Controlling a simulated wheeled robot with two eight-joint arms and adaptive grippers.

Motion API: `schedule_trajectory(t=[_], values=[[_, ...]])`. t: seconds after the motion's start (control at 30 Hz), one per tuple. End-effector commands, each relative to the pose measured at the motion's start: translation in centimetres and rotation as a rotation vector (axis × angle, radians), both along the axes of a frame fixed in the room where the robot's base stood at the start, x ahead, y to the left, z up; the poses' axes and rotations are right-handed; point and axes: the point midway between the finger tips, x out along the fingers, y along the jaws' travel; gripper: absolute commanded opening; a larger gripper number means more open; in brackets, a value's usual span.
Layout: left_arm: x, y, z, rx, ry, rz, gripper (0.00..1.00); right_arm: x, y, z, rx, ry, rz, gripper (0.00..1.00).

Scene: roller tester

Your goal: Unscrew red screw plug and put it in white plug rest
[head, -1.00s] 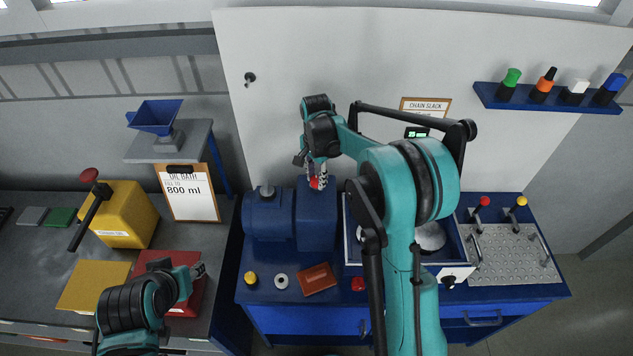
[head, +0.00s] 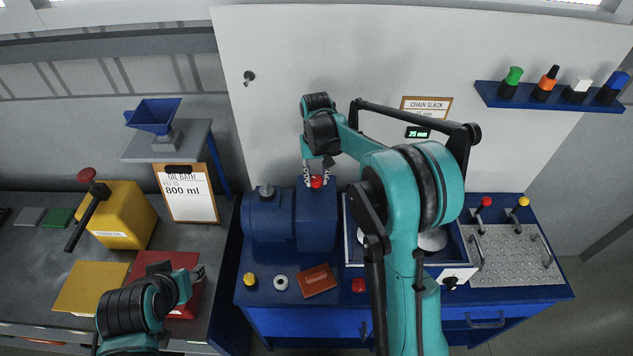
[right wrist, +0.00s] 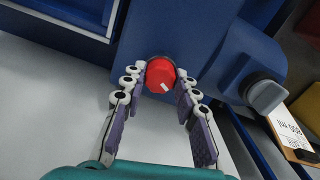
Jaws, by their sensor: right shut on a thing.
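The red screw plug (head: 316,182) sits on top of the blue housing (head: 317,222). It also shows in the right wrist view (right wrist: 160,74), with a white mark on its face. My right gripper (head: 316,178) comes down from above and is shut on the plug, one finger on each side. A small white ring with a dark centre, which looks like the white plug rest (head: 281,282), lies on the bench in front of the housing. My left gripper (head: 199,273) is far off at the lower left over the red block; its finger opening is too small to tell.
Near the white ring are a yellow cap (head: 250,280), an orange-brown tray (head: 318,280) and a red knob (head: 358,286). A grey cap (right wrist: 264,93) stands on the housing beside the plug. A white panel (head: 290,60) rises behind the bench.

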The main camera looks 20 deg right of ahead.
Motion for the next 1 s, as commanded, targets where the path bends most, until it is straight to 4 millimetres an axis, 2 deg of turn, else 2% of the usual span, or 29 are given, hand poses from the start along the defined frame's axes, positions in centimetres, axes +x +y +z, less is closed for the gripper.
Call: schedule_trajectory(t=[0.5,0.6,1.0], values=[[0.0,0.0,-0.87,0.0,0.0,0.0,0.4,0.02,-0.01,0.01,0.0,0.0,0.834,0.0],[0.0,0.0,-0.92,0.0,0.0,0.0,0.4,0.02,-0.02,0.04,0.0,0.0,0.943,0.0],[0.0,0.0,-0.95,0.0,0.0,0.0,0.4,0.02,-0.01,0.07,0.0,0.0,1.01,0.0]])
